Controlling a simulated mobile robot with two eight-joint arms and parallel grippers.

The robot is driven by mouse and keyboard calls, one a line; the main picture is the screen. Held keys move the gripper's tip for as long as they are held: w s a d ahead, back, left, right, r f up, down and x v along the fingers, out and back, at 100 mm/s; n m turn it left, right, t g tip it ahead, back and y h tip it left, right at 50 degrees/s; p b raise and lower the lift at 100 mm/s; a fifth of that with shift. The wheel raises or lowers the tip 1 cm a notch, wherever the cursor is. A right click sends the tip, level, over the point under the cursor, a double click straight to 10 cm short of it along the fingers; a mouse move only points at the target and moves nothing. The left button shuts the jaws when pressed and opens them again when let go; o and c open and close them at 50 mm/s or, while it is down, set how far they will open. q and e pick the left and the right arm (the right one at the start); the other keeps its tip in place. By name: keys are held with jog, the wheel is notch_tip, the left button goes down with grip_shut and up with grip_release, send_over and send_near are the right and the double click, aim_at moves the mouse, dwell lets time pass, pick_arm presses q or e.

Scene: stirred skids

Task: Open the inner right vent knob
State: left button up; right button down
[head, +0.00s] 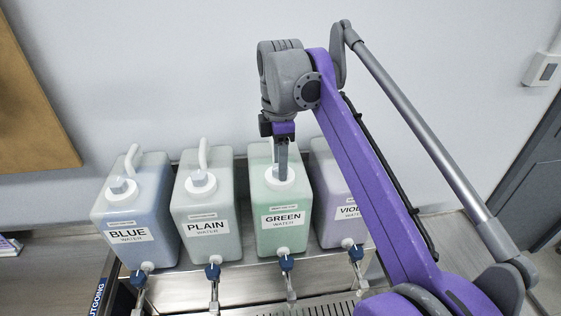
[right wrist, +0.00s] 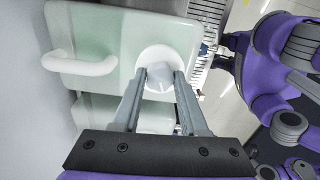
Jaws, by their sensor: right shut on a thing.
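The green jug (head: 285,205), labelled "GREEN WATER", stands third from the left in a row of jugs; it is the inner right one. In the head view the fingers mostly hide the knob.
The blue jug (head: 140,225) and plain jug (head: 205,215) stand to the left. The violet jug (head: 328,195) stands close on the right, partly behind my right arm. Each jug has a blue-handled tap in front. A wall is behind them.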

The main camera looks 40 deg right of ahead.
jog(key=shift+c, duration=2.2)
grip_release()
jog(key=shift+r, duration=0.1)
notch_tip(320, 180, up, 11)
jog(key=shift+f, duration=0.2)
